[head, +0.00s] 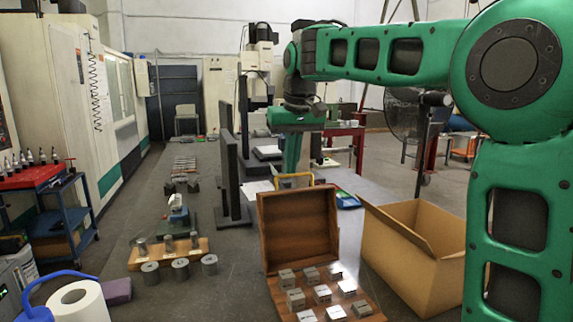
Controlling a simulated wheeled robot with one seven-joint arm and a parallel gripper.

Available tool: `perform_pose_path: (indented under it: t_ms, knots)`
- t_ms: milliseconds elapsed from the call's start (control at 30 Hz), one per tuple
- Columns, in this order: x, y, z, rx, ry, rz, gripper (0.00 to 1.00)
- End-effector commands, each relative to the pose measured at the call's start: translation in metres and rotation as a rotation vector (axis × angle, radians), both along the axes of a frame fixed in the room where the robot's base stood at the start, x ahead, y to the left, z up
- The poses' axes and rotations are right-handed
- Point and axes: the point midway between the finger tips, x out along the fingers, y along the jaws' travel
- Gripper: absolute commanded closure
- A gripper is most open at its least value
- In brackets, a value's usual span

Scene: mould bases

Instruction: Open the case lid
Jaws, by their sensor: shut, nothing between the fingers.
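The wooden case stands on the table in the lower middle of the head view. Its lid (298,228) stands up, roughly upright, at the back of the case base (277,297). Several small metal blocks sit in rows in the base. My gripper (290,172) points down just behind and above the lid's top edge. Its fingers are shut with nothing between them. Whether the fingertips touch the lid cannot be told, as the lid's top and a yellow handle-like thing (311,175) are close by.
An open cardboard box (415,245) stands right of the case. Metal cylinders (180,269) and a wooden block holder (165,253) lie to the left. A paper roll (80,302) is front left. Bare table lies between the cylinders and the case.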

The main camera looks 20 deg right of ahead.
Motion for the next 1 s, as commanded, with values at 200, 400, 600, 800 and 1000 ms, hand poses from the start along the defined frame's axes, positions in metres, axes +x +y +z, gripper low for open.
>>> perform_pose_path:
  t_ms: [200, 400, 600, 800, 1000]
  knots:
    - [-0.001, 0.000, 0.000, 0.000, 0.001, 0.001, 1.00]
    - [-0.003, 0.001, 0.000, 0.001, -0.005, 0.001, 1.00]
    - [-0.019, 0.002, 0.006, 0.003, -0.064, 0.004, 1.00]
    - [-0.041, 0.001, 0.012, -0.001, -0.106, 0.002, 1.00]
    - [-0.055, 0.001, 0.014, -0.002, -0.104, 0.000, 1.00]
